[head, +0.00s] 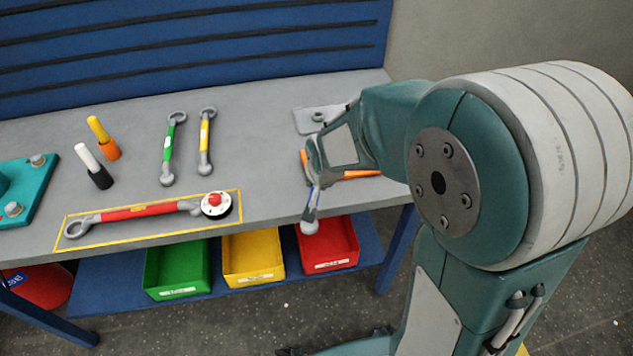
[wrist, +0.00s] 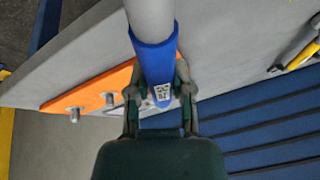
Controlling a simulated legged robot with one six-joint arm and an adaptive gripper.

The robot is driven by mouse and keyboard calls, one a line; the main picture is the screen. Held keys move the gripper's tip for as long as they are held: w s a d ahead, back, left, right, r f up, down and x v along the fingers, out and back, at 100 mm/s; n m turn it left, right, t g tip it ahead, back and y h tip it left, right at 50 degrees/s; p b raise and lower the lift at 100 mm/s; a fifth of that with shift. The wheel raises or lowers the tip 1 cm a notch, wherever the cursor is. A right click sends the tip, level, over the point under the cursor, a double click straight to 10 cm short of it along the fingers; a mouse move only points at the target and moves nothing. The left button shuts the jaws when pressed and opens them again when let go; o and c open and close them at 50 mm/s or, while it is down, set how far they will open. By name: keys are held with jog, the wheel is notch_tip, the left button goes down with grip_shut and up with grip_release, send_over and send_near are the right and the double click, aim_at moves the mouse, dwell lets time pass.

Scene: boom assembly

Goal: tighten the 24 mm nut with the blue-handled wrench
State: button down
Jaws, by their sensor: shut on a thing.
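The blue-handled wrench (head: 313,199) is in my gripper (head: 315,172), with its grey end hanging near the front edge of the bench. In the wrist view my gripper (wrist: 160,97) is shut on the blue handle (wrist: 154,60), which carries a small white label. The grey shaft runs out of the top of that view. An orange plate (wrist: 92,93) lies beyond the handle with bolts or nuts (wrist: 73,114) on it. In the head view the orange plate (head: 360,174) is mostly hidden by my arm. I cannot tell which nut is the 24 mm one.
A red wrench (head: 130,212) lies inside a yellow outline; green (head: 169,150) and yellow (head: 204,142) wrenches lie behind it. A teal plate (head: 25,185) with bolts is at far left. Green, yellow and red bins (head: 328,248) sit below the bench edge.

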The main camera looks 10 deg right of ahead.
jog(key=shift+f, duration=1.8)
dwell(0.4)
jog(key=shift+w+a+m, duration=0.15)
jog(key=shift+a+m, duration=0.15)
jog(key=shift+a, duration=0.1)
jog(key=shift+w+a+m, duration=0.2)
jog(key=shift+a+m, duration=0.2)
jog(key=shift+h, duration=0.3)
jog(key=shift+w+a+m, duration=0.2)
jog(key=shift+a+m, duration=0.1)
jog(key=shift+a, duration=0.05)
dwell(0.4)
